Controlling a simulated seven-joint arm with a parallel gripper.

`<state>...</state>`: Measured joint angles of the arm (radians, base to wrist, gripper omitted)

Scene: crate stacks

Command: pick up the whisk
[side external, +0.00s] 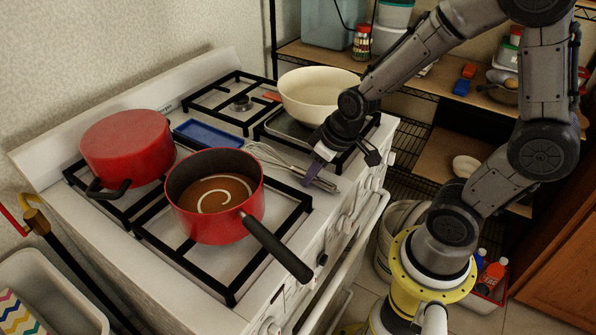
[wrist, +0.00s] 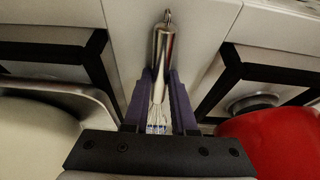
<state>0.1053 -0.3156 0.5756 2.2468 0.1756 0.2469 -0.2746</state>
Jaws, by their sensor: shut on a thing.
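The whisk (side external: 279,163) lies on the stove top, its wire loops pointing to the back left and its metal handle towards the front edge. My gripper (side external: 318,167) is at its handle. In the wrist view the shiny whisk handle (wrist: 162,50) runs between the two purple fingers of my gripper (wrist: 160,88), which are shut on it. The whisk's wires show low between the fingers, partly hidden by the gripper body. Whether the whisk touches the stove top cannot be told.
A red saucepan (side external: 188,225) with brown soup stands left of the whisk, its black handle jutting forward. A red pot (side external: 127,146) and a blue tray (side external: 208,135) are farther left. A cream bowl (side external: 318,92) sits behind my gripper. Black grates (side external: 293,190) flank the whisk.

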